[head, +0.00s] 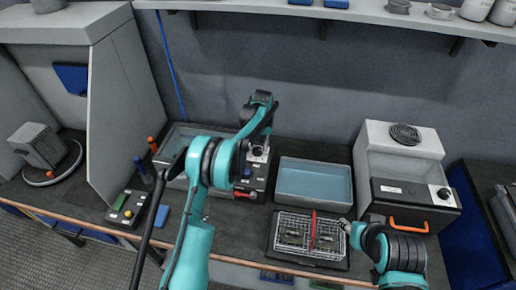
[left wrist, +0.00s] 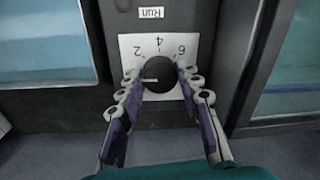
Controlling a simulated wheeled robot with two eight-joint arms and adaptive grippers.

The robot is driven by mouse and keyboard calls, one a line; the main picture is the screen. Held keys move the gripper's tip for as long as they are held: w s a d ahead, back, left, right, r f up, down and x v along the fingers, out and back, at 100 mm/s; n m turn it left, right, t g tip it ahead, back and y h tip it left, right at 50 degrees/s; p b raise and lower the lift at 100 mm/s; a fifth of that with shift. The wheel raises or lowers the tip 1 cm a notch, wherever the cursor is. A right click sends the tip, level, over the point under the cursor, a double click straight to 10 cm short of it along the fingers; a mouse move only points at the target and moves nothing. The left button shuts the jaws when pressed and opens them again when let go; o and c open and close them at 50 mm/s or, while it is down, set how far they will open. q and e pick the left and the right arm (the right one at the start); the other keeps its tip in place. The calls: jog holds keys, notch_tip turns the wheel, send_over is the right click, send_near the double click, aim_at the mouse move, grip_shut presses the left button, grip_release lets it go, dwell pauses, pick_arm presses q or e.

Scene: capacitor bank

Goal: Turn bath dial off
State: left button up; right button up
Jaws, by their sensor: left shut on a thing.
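The bath dial (left wrist: 160,80) is a round black knob on a white plate marked 2, 4 and 6 in the left wrist view. A pale pointer line on it points left, just below the 2. My left gripper (left wrist: 157,82) has a finger on each side of the dial and is shut on it. In the head view my left gripper (head: 258,155) is over the dark control unit (head: 256,184) between the two baths; the dial is hidden there. My right gripper (head: 348,226) is beside the wire basket; its fingers are too small to read.
A water bath (head: 314,199) lies right of the control unit, another (head: 172,144) lies left. The wire basket (head: 284,241) with a red handle stands in front. A grey machine (head: 400,138) stands at right, a button box (head: 128,209) at left.

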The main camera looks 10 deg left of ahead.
aim_at(260, 150)
dwell(0.3)
pick_arm(q)
jog(key=o, duration=1.2)
jog(key=shift+c, duration=0.2)
notch_tip(260, 150, up, 12)
jog(key=shift+d, duration=0.4)
jog(key=shift+r, duration=0.1)
